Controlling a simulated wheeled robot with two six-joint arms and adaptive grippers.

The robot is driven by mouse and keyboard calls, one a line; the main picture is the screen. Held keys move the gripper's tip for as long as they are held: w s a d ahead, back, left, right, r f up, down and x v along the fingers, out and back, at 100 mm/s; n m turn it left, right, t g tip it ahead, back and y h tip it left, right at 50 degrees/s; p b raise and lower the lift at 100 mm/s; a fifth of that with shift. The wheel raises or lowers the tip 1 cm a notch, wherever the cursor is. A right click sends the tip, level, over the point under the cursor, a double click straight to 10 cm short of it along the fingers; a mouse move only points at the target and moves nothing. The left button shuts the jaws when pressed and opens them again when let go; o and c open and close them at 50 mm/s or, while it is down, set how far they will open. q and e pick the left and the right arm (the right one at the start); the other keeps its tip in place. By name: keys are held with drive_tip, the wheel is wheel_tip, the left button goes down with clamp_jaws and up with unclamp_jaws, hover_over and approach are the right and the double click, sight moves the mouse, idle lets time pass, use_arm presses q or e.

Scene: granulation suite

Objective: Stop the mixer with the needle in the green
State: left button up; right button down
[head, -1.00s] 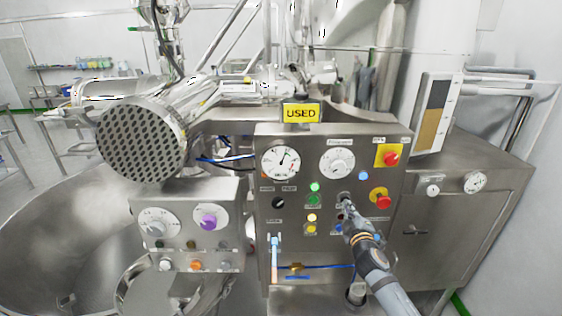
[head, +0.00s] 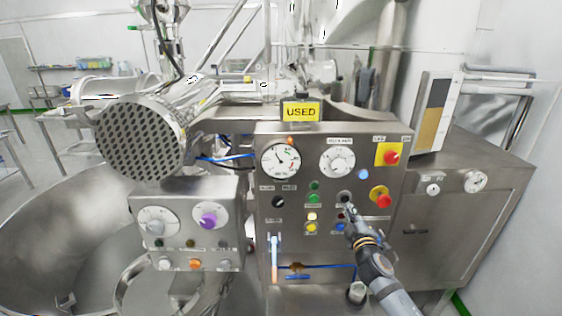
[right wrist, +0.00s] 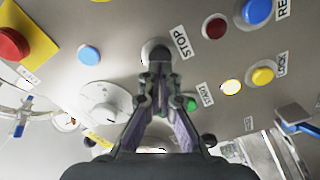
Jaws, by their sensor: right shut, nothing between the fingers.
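My right gripper (head: 347,204) is shut and empty, with its tips at the dark STOP button (right wrist: 158,50) on the steel control panel (head: 266,235). In the right wrist view the gripper (right wrist: 160,68) covers part of that button; contact looks likely, but its depth is unclear. The green START button (right wrist: 190,104) is beside the fingers. The white round gauge (head: 281,160) is at the panel's upper left, its needle pointing up and left. Its green band is too small to make out. A green lamp (head: 314,185) sits below and looks dim. My left gripper is not in view.
A dial with a knob (head: 337,161) is right of the gauge. Red emergency-style buttons (head: 391,158) (head: 382,201) are at the panel's right. A smaller control box (head: 150,190) is at the left.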

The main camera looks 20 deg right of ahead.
drive_tip(key=shift+b+v, duration=0.3)
drive_tip(key=shift+v, duration=1.55)
